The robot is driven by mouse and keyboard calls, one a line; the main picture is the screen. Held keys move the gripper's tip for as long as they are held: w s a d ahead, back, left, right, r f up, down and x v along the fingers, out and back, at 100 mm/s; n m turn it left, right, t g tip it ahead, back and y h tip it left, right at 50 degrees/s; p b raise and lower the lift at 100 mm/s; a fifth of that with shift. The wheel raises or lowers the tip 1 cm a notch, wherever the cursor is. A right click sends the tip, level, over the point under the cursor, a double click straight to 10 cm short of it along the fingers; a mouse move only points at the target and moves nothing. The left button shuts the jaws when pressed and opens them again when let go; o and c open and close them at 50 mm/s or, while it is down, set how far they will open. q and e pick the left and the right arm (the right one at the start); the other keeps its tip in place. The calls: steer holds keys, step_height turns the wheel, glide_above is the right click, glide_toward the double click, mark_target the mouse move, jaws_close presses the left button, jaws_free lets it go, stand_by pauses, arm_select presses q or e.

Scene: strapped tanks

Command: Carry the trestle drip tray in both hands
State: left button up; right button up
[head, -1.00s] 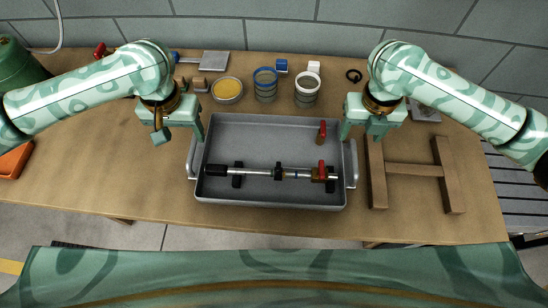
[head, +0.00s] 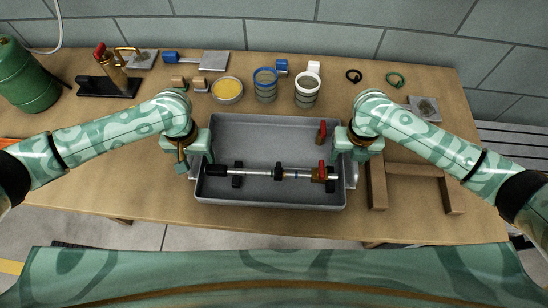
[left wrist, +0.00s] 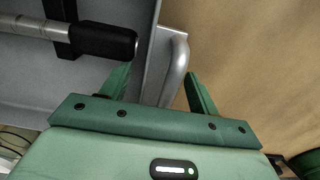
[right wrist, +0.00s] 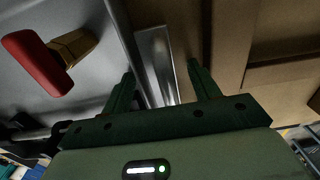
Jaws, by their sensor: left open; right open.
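The drip tray (head: 262,135) is a grey metal pan on the wooden table, with a metal handle on each short side. My left gripper (head: 196,168) is at the tray's left side. In the left wrist view its open fingers (left wrist: 158,90) stand either side of the left handle (left wrist: 178,65). My right gripper (head: 350,155) is at the right side. In the right wrist view its open fingers (right wrist: 162,82) stand either side of the right handle (right wrist: 157,65). A pipe assembly (head: 258,172) with a red-handled valve lies in the tray, and another red-handled valve (head: 321,130) stands near its back right.
A wooden trestle (head: 415,170) lies right of the tray. Behind the tray stand a yellow-filled dish (head: 227,90), a blue-rimmed jar (head: 265,85) and a white-rimmed jar (head: 307,90). A green tank (head: 28,80) stands far left. The table's front strip is clear.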

arm_select(q)
jaws_close()
arm_select(e)
jaws_close()
arm_select(q)
steer(key=shift+r, duration=0.15)
arm_select(e)
steer(key=shift+r, duration=0.15)
